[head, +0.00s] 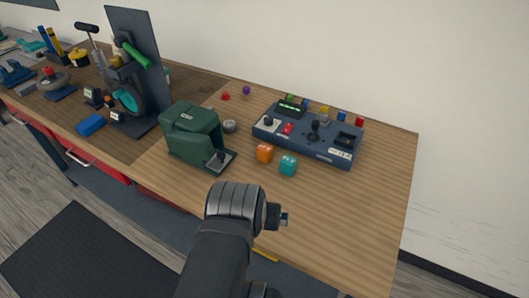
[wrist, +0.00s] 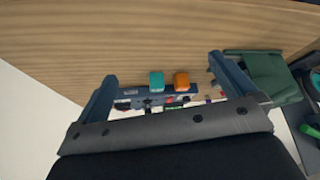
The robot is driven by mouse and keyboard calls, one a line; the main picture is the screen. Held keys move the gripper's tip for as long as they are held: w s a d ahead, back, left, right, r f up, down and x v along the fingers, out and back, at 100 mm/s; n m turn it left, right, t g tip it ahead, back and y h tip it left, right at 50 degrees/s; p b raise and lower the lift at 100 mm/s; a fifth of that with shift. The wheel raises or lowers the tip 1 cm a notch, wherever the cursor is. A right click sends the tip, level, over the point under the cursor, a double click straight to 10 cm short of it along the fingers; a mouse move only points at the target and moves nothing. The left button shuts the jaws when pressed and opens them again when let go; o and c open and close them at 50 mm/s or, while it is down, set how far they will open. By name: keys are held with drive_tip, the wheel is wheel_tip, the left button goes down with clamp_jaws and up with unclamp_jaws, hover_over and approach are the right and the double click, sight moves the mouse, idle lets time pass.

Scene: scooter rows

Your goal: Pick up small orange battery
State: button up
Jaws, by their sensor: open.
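The small orange battery (head: 265,153) stands on the wooden table, just left of a similar teal battery (head: 288,165) in the head view. In the wrist view the orange battery (wrist: 181,81) and the teal battery (wrist: 156,82) appear side by side, between the two fingers in the picture. My gripper (head: 284,218) is over the near part of the table, apart from both batteries. In the wrist view my gripper (wrist: 160,75) has its fingers wide apart, with nothing held. In the head view its fingers are mostly hidden by my own arm.
A dark blue control box (head: 310,133) stands behind the batteries. A green case (head: 193,137) with a dark block at its foot stands to their left. A small grey round piece (head: 229,126) lies between them. The right part of the wooden table (head: 375,200) is clear.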

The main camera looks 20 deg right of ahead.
drive_tip(key=c, duration=0.8)
drive_tip(key=shift+o, duration=0.2)
drive_tip(key=w+d+r+m+h, duration=0.25)
drive_tip(key=w+d+r, duration=0.25)
drive_tip(key=w+d, duration=0.25)
drive_tip(key=m+g+y, duration=0.2)
drive_tip(key=m, duration=0.1)
approach(265, 147)
drive_tip(key=shift+n+h, duration=0.25)
drive_tip(key=x, duration=0.6)
drive_tip(key=shift+w+f, duration=0.15)
drive_tip(key=shift+f, duration=0.2)
drive_tip(key=shift+x, duration=2.7)
